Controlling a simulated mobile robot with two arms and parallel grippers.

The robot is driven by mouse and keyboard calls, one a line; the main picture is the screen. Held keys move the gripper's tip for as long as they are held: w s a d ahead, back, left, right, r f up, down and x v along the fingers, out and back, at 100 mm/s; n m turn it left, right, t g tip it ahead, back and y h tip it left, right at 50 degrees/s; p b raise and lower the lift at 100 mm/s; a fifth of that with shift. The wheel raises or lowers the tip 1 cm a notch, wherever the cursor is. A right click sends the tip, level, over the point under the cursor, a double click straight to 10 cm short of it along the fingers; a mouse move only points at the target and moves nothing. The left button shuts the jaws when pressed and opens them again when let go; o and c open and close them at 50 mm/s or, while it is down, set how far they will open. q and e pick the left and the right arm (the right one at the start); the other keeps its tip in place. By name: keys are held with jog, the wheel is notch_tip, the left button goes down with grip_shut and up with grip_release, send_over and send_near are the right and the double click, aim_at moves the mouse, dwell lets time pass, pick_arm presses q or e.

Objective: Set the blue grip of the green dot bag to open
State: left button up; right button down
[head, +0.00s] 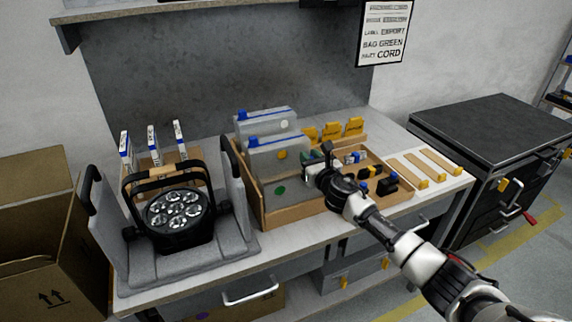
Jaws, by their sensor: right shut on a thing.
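The green dot bag, a clear grey bag, stands frontmost in the wooden rack; its green dot (280,190) shows on its front. My right gripper (314,177) is at the bag's upper right end, shut on its blue grip, which the gripper itself hides. Behind it stand a bag with a yellow dot (282,155) and one with a white dot (284,125). Their blue grips, on the yellow dot bag (253,141) and the white dot bag (240,116), sit at the left ends of their top edges. My left gripper is not in view.
A black par can (180,212) sits in a grey cradle at the left. A wooden tray (400,200) with small blue, black and yellow parts lies right of the bags. Yellow-tipped wooden strips (430,160) lie further right. A sign (384,32) hangs on the wall.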

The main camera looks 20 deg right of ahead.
jog(key=shift+d, duration=1)
jog(key=c, duration=0.9)
grip_release()
jog(key=s, duration=1)
jog(key=shift+s+d+b, duration=0.15)
jog(key=shift+s+b, duration=0.2)
jog(key=shift+b, duration=0.05)
